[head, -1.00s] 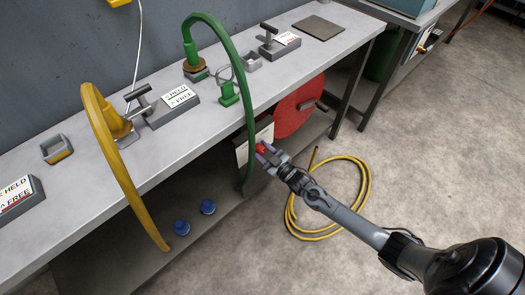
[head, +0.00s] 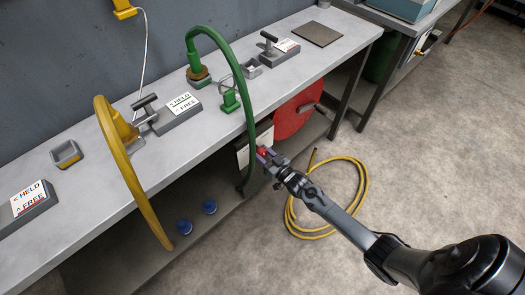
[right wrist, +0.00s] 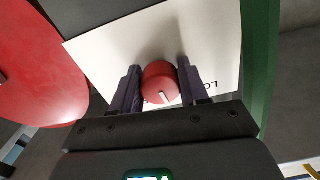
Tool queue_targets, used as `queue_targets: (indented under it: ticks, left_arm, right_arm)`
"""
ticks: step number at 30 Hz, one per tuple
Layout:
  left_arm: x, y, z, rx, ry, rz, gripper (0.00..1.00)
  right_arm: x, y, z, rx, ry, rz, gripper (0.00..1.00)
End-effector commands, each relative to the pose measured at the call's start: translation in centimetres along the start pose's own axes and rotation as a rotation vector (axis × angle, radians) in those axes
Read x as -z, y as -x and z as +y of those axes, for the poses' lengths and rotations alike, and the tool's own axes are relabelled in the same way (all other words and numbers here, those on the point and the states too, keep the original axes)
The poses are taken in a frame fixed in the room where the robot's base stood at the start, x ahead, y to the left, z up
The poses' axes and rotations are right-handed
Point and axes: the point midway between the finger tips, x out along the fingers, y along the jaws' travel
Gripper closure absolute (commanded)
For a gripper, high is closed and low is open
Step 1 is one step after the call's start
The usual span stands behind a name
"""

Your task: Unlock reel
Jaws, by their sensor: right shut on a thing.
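The red reel disc (head: 290,120) with a grey handle hangs under the bench; its edge also shows at the left of the right wrist view (right wrist: 35,70). Beside it is a pale lock plate (right wrist: 105,50), with lettering partly hidden by my fingers. A round red knob (right wrist: 162,84) with a white pointer mark stands out from this plate. My right gripper (head: 267,156) is shut on the knob, one dark finger on each side. In the right wrist view the pointer mark faces the gripper's palm, slightly to the right. My left gripper is not in view.
A green hose (head: 247,110) arcs down close to the left of the plate. A yellow hose (head: 118,160) hangs over the bench edge (head: 100,215). HELD/FREE signs and clamps stand on the bench. A coiled yellow hose (head: 361,200) lies on the open floor.

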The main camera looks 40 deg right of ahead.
Motion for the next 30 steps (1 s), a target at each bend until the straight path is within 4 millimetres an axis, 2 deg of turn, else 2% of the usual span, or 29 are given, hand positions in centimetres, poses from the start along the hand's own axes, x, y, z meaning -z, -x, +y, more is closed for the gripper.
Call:
queue_targets:
  ticks: [6, 18, 30]
  left_arm:
    - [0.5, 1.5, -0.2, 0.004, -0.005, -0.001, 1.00]
    - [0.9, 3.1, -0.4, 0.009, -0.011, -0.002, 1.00]
    - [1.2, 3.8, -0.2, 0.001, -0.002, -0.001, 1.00]
  right_arm:
    - [-0.1, 0.1, -0.1, -0.004, -0.210, -0.008, 0.86]
    - [-0.2, 0.1, -0.3, -0.005, -0.555, -0.008, 0.87]
    - [-0.3, 0.2, -0.3, -0.005, -0.737, -0.009, 0.87]
